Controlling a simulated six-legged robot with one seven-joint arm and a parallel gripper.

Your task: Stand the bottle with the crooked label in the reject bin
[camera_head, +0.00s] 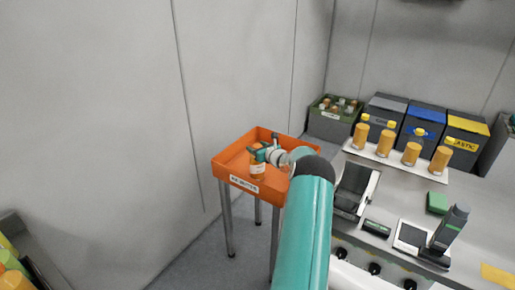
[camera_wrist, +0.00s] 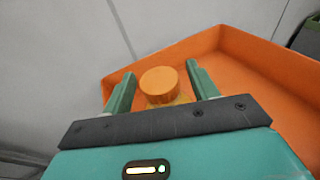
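The orange reject bin (camera_head: 226,164) is a shallow tray on thin grey legs, with a white sign on its front. One orange bottle (camera_head: 257,170) with a pale label stands upright inside it; the label is too small to judge its tilt. My gripper (camera_head: 265,146) is over the bin at the bottle's top. In the wrist view the orange cap (camera_wrist: 160,80) is between the two green fingers of my gripper (camera_wrist: 162,82), with a gap visible on each side. The fingers look spread and not closed on the bottle. The bottle's lower body is hidden there.
Several orange bottles (camera_head: 411,152) stand on a white shelf at right, before grey, blue and yellow-lidded bins (camera_head: 465,138). A green crate (camera_head: 332,122) with bottles is behind. The counter holds a green block (camera_head: 437,203) and machine parts. The wall is close left of the bin.

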